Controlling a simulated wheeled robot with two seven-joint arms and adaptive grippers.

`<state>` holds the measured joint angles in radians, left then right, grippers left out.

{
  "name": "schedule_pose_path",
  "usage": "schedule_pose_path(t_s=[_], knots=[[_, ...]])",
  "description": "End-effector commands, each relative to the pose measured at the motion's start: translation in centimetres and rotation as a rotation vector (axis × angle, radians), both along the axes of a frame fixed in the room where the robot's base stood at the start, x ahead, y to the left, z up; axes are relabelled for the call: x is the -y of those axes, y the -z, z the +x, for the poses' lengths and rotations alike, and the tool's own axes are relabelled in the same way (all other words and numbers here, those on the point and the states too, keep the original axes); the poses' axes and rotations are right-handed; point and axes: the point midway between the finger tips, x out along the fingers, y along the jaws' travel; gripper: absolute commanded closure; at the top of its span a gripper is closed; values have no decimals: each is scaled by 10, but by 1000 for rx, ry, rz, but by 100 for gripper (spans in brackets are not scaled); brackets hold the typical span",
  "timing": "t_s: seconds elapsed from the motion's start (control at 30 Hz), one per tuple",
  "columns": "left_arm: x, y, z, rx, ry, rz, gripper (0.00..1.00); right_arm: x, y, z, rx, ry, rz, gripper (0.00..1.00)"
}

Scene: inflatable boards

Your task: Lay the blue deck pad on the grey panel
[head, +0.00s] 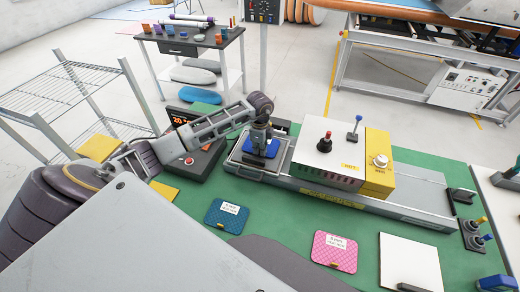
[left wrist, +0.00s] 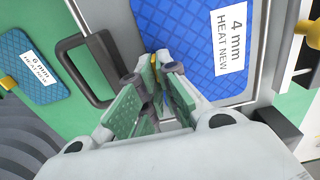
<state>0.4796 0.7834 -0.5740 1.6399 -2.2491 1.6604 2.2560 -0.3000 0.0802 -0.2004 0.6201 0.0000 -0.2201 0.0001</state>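A blue deck pad (left wrist: 205,45) with a white "4 mm HEAT NEW" label fills the upper middle of the left wrist view. It also shows in the head view (head: 267,147), over the grey tray (head: 239,164) at the left end of the press. My left gripper (left wrist: 158,70) has its fingertips close together at the pad's edge, with a bit of yellow, apparently its tab, between them. The fingers hide that edge. I cannot tell whether the pad touches the grey surface beneath. My right gripper is not in view.
A teal-blue pad (head: 227,215) and a pink pad (head: 335,251) lie on the green mat. The press (head: 327,163) stands right of the tray, with a yellow block (head: 378,165). A control box (head: 200,160) stands left. The tray has a dark handle (left wrist: 85,70).

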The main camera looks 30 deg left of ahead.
Motion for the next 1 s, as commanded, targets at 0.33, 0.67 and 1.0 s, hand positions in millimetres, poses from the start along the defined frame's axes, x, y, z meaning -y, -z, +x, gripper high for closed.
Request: schedule_pose_path(t_s=[0.33, 0.67, 1.0], knots=[[0, 4, 0, 0, 1, 0, 100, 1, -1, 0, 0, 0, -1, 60], [0, 7, 0, 0, 0, 0, 76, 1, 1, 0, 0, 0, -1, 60], [0, 6, 0, 0, 0, 0, 73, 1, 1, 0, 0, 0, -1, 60]])
